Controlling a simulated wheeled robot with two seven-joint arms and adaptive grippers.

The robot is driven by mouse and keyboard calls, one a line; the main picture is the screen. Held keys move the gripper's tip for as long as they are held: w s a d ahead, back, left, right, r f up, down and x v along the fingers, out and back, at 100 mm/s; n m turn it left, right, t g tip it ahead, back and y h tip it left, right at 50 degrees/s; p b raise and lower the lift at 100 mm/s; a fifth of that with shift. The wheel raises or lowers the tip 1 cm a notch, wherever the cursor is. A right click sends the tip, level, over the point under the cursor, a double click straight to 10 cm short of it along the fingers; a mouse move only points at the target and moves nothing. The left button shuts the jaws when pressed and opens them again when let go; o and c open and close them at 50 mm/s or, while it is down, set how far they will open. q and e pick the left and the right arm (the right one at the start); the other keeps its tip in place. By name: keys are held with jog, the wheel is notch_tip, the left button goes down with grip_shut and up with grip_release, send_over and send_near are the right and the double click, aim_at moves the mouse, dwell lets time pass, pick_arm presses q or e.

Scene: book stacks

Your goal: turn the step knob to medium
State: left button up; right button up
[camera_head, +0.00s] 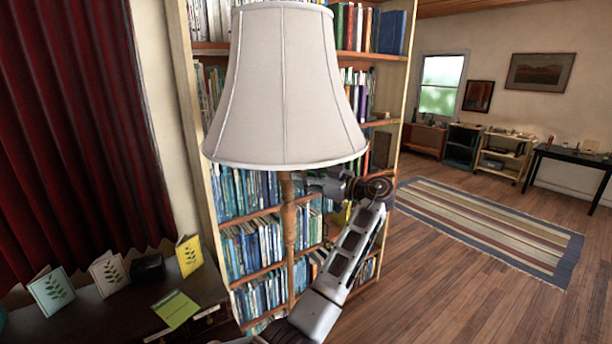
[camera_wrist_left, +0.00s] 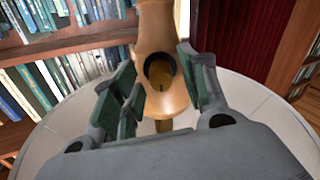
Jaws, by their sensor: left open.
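The lamp has a cream shade (camera_head: 285,90) and a turned wooden post (camera_head: 289,235) standing in front of the bookshelf. In the left wrist view the post (camera_wrist_left: 157,30) shows close up. A brass-coloured step knob (camera_wrist_left: 160,74) sits in a dark round recess in it. My left gripper (camera_head: 312,184) is just under the shade, at the right side of the post. In the wrist view its green-padded fingers (camera_wrist_left: 160,92) are open, one on each side of the post at the knob. I cannot tell whether they touch it. The knob is hidden in the head view. My right gripper is out of view.
A bookshelf (camera_head: 262,200) full of books stands behind the lamp. A dark table (camera_head: 125,310) with several cards is at the lower left, by a red curtain (camera_head: 85,130). A striped rug (camera_head: 490,225) and open floor lie to the right.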

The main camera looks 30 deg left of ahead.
pick_arm(q)
grip_shut()
